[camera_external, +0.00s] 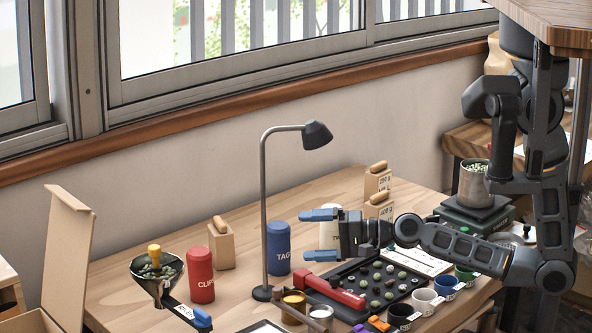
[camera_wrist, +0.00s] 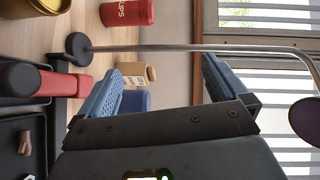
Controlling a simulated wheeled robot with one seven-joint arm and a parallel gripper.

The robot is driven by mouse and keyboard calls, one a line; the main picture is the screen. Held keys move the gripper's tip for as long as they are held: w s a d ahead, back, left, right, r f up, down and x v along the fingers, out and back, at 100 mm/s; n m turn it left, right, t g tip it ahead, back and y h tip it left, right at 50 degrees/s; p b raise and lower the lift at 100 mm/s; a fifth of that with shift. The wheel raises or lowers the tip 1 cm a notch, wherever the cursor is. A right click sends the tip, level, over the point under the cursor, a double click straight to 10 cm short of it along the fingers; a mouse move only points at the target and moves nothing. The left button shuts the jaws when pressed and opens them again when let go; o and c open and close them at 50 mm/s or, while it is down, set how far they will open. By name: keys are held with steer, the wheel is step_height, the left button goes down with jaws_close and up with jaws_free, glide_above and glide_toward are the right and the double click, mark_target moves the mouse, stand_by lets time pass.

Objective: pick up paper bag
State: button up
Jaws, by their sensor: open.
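A tan shape that looks like a paper bag (camera_external: 497,56) stands at the back right in the external view, on the wooden bench behind my arm. My arm partly covers it, so its full outline is hidden. I cannot make out a paper bag in the wrist view. My gripper (camera_external: 319,235) is open and empty, with its blue fingers pointing left, above the middle of the table. It is well to the left of the tan shape and faces away from it. The two blue fingers also show in the wrist view (camera_wrist: 163,85), with nothing held between them.
A lamp (camera_external: 263,210) stands just left of my gripper. Red (camera_external: 200,277) and blue (camera_external: 278,252) canisters, a funnel (camera_external: 157,278), a black tray (camera_external: 345,302) with a red tool (camera_external: 335,291), small cups and a scale with a metal cup (camera_external: 472,184) crowd the table.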

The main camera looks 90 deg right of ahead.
steer(key=w+d+r+m+t+h+b, duration=0.15)
steer(key=w+d+r+m, duration=0.5)
steer(key=w+d, duration=0.8)
steer(key=d+r+m+t+h+b, duration=0.2)
steer(key=d+r+m+t, duration=0.1)
steer(key=d+r, duration=1.45)
steer(key=m+g+h+p, duration=0.6)
steer(key=m+g+h, duration=0.15)
steer(key=m, duration=1.05)
glide_above(382, 167)
steer(key=shift+g, duration=0.3)
step_height(382, 167, down, 22)
steer(key=shift+a+f, duration=0.1)
step_height(382, 167, down, 3)
steer(key=b, duration=0.3)
step_height(382, 167, down, 4)
steer(key=b, duration=0.4)
steer(key=shift+b+x, duration=1)
steer(key=shift+x, duration=0.15)
steer(key=shift+w+d, duration=0.2)
steer(key=shift+d, duration=0.05)
steer(key=shift+r, duration=0.3)
steer(key=c, duration=1.6)
